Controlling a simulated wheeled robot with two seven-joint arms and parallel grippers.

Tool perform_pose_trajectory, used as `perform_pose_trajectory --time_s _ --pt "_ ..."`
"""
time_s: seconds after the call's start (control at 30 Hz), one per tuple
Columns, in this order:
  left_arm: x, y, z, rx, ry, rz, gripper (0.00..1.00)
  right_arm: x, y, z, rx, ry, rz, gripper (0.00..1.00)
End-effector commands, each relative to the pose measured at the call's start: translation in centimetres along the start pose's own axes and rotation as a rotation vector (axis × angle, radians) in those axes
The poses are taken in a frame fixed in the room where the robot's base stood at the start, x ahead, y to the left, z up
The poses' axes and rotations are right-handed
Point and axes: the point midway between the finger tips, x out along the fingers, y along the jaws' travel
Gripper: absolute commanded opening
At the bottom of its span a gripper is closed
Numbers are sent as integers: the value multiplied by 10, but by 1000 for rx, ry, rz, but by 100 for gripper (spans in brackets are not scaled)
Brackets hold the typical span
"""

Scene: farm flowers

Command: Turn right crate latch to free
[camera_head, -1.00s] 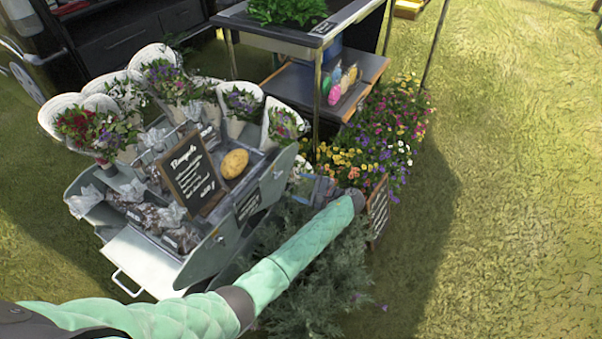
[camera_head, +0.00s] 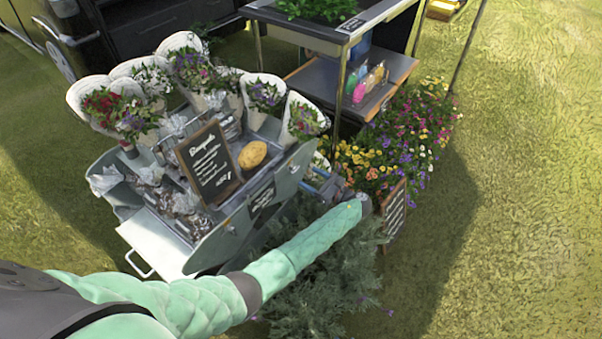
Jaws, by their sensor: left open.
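The grey metal crate (camera_head: 215,245) stands left of centre, its front flap lowered, holding wrapped bouquets and bagged goods. A small latch-like fitting (camera_head: 231,227) shows on its right side near the front; whether it is turned is too small to tell. Another small fitting (camera_head: 294,169) shows further back on that side. My left arm reaches across the foreground past the crate's right side. My left gripper (camera_head: 322,181) is at the arm's far end, just right of the crate's back right side, open, partly hidden by my wrist. I cannot see contact with a latch. My right gripper is out of view.
A shelf stand (camera_head: 300,35) stands behind. Flowers (camera_head: 400,145) and another sign (camera_head: 394,215) are beside my wrist; a bushy plant (camera_head: 310,285) is below my arm. Grass at right is clear.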

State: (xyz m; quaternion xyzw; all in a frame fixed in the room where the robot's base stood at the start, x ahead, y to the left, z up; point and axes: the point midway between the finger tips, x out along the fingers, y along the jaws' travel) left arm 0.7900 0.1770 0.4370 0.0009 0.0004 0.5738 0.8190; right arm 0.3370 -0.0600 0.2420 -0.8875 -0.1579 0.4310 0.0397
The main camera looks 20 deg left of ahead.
Motion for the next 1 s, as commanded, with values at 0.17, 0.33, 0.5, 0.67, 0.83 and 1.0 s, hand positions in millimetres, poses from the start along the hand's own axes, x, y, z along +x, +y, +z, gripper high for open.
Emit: perform_pose_trajectory --time_s 0.17,0.33,0.5,0.67,0.83,1.0 --pt "28 0 0 -1 -1 0 67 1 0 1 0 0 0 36" --pt "47 0 0 -1 0 1 67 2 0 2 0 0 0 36" --pt "52 0 0 -1 1 -1 67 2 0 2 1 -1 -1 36" --pt "52 0 0 -1 1 0 65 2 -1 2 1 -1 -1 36" --pt "51 0 0 -1 1 0 32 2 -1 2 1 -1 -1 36" --pt "51 0 0 -2 1 0 23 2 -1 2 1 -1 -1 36"
